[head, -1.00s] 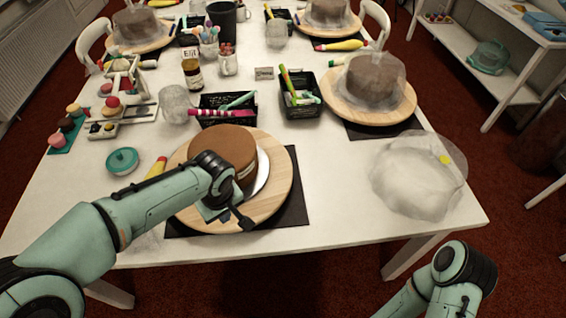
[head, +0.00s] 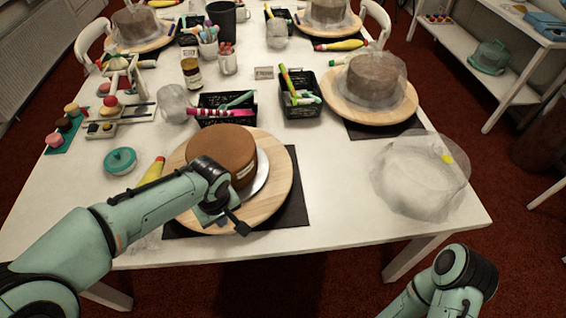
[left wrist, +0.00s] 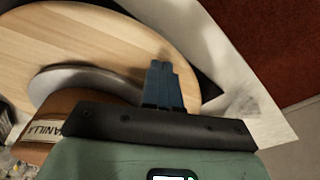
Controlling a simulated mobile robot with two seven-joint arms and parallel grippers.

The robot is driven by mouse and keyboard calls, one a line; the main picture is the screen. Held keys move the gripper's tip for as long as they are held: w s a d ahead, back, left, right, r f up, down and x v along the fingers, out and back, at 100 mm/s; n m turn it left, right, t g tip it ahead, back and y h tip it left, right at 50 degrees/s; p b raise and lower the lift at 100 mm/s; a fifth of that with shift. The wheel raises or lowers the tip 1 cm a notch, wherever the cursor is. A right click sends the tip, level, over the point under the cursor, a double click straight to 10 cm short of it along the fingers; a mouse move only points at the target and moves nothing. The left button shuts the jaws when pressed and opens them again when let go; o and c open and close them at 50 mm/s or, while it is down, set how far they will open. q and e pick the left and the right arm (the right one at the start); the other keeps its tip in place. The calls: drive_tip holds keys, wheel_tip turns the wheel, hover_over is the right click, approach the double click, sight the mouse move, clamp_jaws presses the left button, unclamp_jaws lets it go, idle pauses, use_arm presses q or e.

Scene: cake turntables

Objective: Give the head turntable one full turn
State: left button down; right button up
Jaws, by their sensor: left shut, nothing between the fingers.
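The near turntable (head: 273,205) is a round pale wooden disc on a black mat at the table's front edge. A brown cake (head: 222,150) sits on it on a silver board (head: 263,172), with a label on the cake's side; "VANILLA" (left wrist: 42,130) reads in the left wrist view. My left gripper (head: 241,227) is shut and empty at the disc's front rim. In the left wrist view its blue fingers (left wrist: 162,75) overlap the wooden disc (left wrist: 100,38) close to its edge; I cannot tell whether they touch it. My right arm shows at lower right, its gripper out of view.
A clear cover (head: 420,180) with a yellow tag lies at the right. Behind stand a black basket (head: 226,112) with pens and another turntable (head: 345,108) with a covered cake. A teal lidded pot (head: 120,160) and a yellow piping bag (head: 152,172) lie left.

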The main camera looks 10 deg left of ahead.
sight(268, 207)
use_arm(q)
drive_tip(key=shift+f+b, duration=0.4)
drive_tip(key=shift+f, duration=0.25)
drive_tip(key=shift+w+d+r, duration=0.1)
drive_tip(key=shift+w+d, duration=0.05)
drive_tip(key=shift+d, duration=0.2)
drive_tip(key=shift+w+d+p, duration=0.2)
drive_tip(key=shift+w+d, duration=0.15)
drive_tip(key=shift+d, duration=0.5)
drive_tip(key=shift+w+d+p, duration=0.25)
drive_tip(key=shift+w+d, duration=0.05)
drive_tip(key=shift+d, duration=0.6)
drive_tip(key=shift+w+d+p, duration=0.2)
drive_tip(key=shift+w+d, duration=0.15)
drive_tip(key=shift+d, duration=0.5)
drive_tip(key=w+d+p, duration=0.1)
drive_tip(key=d, duration=0.1)
drive_tip(key=w+d+p, duration=0.1)
drive_tip(key=w, duration=0.1)
drive_tip(key=shift+w+d, duration=0.2)
drive_tip(key=shift+d, duration=0.2)
drive_tip(key=shift+w+d, duration=0.4)
drive_tip(key=shift+w, duration=0.1)
